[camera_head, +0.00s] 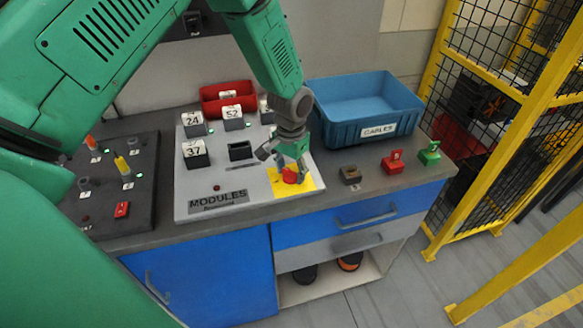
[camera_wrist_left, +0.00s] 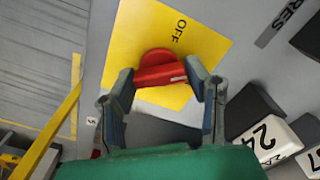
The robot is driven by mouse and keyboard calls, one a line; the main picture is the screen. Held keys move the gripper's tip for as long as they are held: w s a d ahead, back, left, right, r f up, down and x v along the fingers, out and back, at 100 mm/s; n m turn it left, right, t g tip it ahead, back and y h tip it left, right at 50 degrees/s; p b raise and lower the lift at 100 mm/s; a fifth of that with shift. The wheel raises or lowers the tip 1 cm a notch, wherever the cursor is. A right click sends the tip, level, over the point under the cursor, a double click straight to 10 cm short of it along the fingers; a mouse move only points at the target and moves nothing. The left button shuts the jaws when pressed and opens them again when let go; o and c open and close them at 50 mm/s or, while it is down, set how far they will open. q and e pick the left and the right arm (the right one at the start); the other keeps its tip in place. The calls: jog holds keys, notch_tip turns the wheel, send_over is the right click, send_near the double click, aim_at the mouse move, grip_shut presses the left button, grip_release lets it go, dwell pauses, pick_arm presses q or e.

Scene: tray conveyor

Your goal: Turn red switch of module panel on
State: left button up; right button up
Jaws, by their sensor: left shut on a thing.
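The red switch (camera_head: 292,174) sits on a yellow square plate (camera_head: 306,183) at the lower right of the grey module panel (camera_head: 250,178). In the left wrist view the red switch (camera_wrist_left: 160,73) shows as a round base with a bar-shaped handle, and "OFF" is printed on the yellow plate (camera_wrist_left: 203,47) beside it. My left gripper (camera_head: 288,169) reaches down to the switch, with its fingers (camera_wrist_left: 161,80) on both ends of the handle, shut on it. In the head view the fingers partly hide the switch. My right gripper is not in view.
Numbered black modules (camera_head: 196,155) stand on the panel's left and top. A red bin (camera_head: 228,98) and a blue cables bin (camera_head: 365,105) stand behind. Small red (camera_head: 393,162) and green (camera_head: 430,153) blocks lie right of the panel. A yellow fence (camera_head: 480,110) is at the right.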

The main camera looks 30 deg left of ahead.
pick_arm(q)
jog(key=m, duration=0.3)
jog(key=shift+w+r+m+p, duration=0.1)
jog(key=shift+m+p, duration=0.2)
jog(key=shift+p, duration=0.1)
jog(key=shift+m+p, duration=0.3)
jog(key=shift+m, duration=1.5)
jog(key=o, duration=1.2)
jog(key=shift+c, duration=0.2)
jog(key=shift+r, duration=0.1)
notch_tip(320, 180, up, 12)
jog(key=shift+f, duration=0.25)
jog(key=shift+a, duration=0.1)
